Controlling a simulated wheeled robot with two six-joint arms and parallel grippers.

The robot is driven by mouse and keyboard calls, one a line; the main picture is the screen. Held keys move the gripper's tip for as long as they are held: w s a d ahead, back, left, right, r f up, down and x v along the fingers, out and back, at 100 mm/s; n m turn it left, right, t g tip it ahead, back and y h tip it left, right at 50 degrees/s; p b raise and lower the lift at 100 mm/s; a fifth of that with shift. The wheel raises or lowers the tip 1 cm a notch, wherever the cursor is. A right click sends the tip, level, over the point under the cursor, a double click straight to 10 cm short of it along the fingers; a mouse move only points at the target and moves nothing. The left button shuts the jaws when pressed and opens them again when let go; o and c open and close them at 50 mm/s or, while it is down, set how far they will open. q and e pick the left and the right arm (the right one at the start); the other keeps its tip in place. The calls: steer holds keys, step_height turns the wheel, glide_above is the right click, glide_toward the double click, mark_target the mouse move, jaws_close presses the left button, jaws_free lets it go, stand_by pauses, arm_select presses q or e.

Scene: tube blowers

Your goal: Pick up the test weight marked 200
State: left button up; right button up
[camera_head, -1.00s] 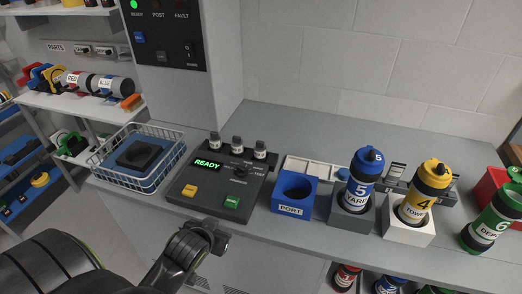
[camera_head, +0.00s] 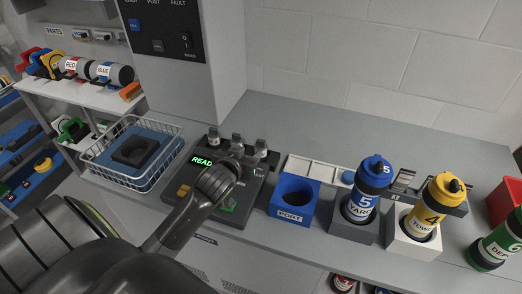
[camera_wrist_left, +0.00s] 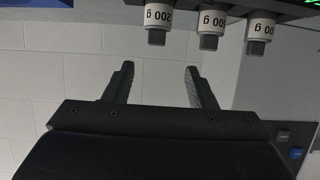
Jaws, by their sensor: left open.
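Three small test weights with white labels and dark knobs stand in a row on the dark console. In the left wrist view they hang upside down along the top. The leftmost label there seems to read 200 g, so I take it as the 200 weight (camera_wrist_left: 158,18); in the head view it is the right one (camera_head: 260,147). The middle weight (camera_wrist_left: 211,22) and the right weight (camera_wrist_left: 260,27) have labels I cannot read surely. My left gripper (camera_wrist_left: 159,68) is open and empty, its fingers apart from the weights and roughly lined up with the leftmost. My right gripper is not in view.
The console (camera_head: 232,215) has a green READY display (camera_head: 202,161), partly covered by my arm. A wire basket (camera_head: 94,160) stands left. A blue PORT block (camera_head: 292,215), a YARD bottle (camera_head: 362,200) and a yellow-capped bottle (camera_head: 425,215) stand right.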

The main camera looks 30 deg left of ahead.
mark_target(260, 141)
arm_select(q)
steer(key=x, duration=0.6)
steer(key=shift+w+f+p, duration=0.1)
steer(key=shift+p, duration=0.25)
steer(key=shift+d+p+x, duration=0.2)
steer(key=shift+p+x, duration=0.5)
steer(key=shift+x, duration=1.5)
steer(key=shift+w+a+f, duration=0.1)
steer(key=shift+w+f, duration=0.05)
steer(key=shift+w, duration=0.35)
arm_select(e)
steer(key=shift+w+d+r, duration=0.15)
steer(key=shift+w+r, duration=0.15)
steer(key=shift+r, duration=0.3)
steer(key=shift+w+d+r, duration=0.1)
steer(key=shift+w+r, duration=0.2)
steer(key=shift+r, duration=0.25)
arm_select(q)
jaws_close()
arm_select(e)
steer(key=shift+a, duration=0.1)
